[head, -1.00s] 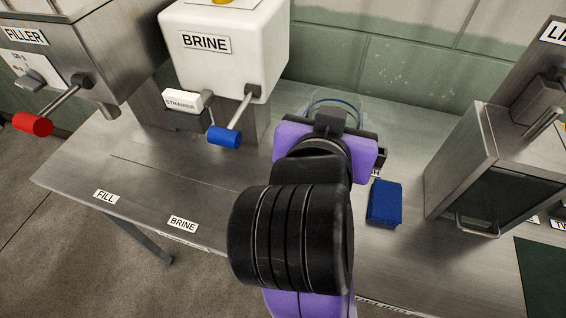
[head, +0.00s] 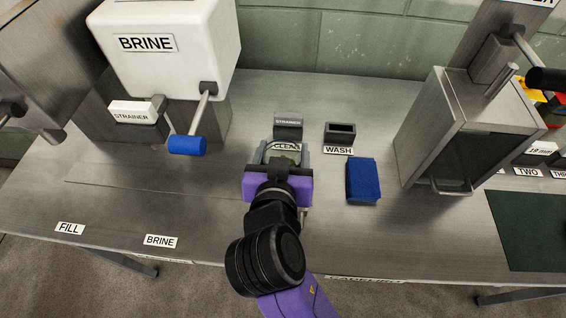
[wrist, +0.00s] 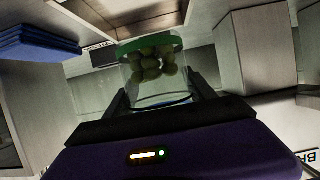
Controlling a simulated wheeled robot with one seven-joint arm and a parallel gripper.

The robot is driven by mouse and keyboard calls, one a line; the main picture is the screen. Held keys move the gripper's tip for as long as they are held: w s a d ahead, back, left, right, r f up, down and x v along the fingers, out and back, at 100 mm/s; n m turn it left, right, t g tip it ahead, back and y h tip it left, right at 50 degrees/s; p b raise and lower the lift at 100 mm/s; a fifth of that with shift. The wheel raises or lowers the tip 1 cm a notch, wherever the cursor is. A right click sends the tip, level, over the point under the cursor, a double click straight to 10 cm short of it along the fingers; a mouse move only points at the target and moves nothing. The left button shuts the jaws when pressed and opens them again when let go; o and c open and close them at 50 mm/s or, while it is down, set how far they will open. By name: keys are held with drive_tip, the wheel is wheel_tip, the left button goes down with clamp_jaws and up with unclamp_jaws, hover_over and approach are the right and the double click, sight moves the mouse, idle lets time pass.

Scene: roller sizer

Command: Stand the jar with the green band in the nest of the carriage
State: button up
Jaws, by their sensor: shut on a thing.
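The jar with the green band (wrist: 150,68) is clear glass with several green olive-like pieces inside. The wrist view sees it upside down, with the green band at the end where the pieces lie. My gripper (wrist: 158,95) is shut on the jar, one dark finger on each side of the glass. In the head view my gripper (head: 280,168) is over the middle of the table, and the jar (head: 284,150) is partly hidden behind its purple body. I cannot tell whether the jar touches the table. I cannot make out the carriage or its nest.
A small WASH holder (head: 340,134) and a blue block (head: 363,181) are to the right. The BRINE tank's blue-handled lever (head: 188,145) projects at left. A metal cabinet (head: 468,130) stands farther right. The front-left table is clear.

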drive_tip(key=shift+f, duration=2.35)
drive_tip(key=o, duration=1.5)
drive_tip(key=shift+f, duration=0.15)
drive_tip(key=shift+r, duration=0.25)
drive_tip(key=b+v, duration=0.1)
drive_tip(key=v, duration=1.1)
